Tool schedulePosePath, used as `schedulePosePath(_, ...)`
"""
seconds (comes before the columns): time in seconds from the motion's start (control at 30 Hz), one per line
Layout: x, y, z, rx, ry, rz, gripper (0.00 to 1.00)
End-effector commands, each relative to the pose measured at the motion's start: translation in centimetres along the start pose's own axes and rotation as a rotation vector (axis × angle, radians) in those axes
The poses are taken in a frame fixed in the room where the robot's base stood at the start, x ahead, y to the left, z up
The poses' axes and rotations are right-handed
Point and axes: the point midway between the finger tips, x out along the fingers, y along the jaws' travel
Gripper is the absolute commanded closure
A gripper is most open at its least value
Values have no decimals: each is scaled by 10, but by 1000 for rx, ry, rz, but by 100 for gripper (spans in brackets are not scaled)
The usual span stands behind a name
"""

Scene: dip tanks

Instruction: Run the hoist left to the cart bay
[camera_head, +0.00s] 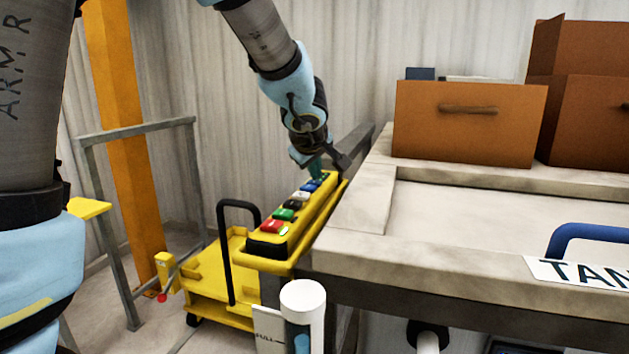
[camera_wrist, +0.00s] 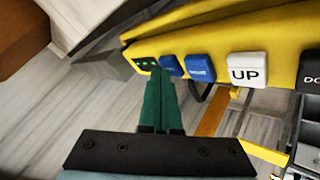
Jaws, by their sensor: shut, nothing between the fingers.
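The yellow control box (camera_head: 330,207) runs along the left end of the tank bench, with a row of coloured buttons on top. My gripper (camera_head: 318,174) is shut and empty over its far end, by the blue buttons (camera_head: 309,188). In the wrist view my gripper's teal fingers (camera_wrist: 158,78) point at the box's end with green lights (camera_wrist: 145,63). A blue button (camera_wrist: 172,65) is just right of the tips, then a second blue button (camera_wrist: 200,67) whose label is unreadable. I cannot tell whether the tips touch a button. A yellow cart (camera_head: 215,291) stands at left; no hoist is identifiable.
The box also has a white UP button (camera_wrist: 247,70), a green button (camera_head: 283,214) and a red button (camera_head: 271,226). The tank bench (camera_head: 345,246) and brown boxes (camera_head: 465,125) fill the right. A grey rail (camera_head: 138,128) and orange post (camera_head: 125,120) stand left.

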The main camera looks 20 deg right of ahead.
Motion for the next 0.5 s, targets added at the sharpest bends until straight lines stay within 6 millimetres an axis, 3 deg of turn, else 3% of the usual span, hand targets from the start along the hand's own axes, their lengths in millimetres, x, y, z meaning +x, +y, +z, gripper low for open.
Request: schedulePosePath(0.5, -10, 8, -8, 0, 0, 0, 100)
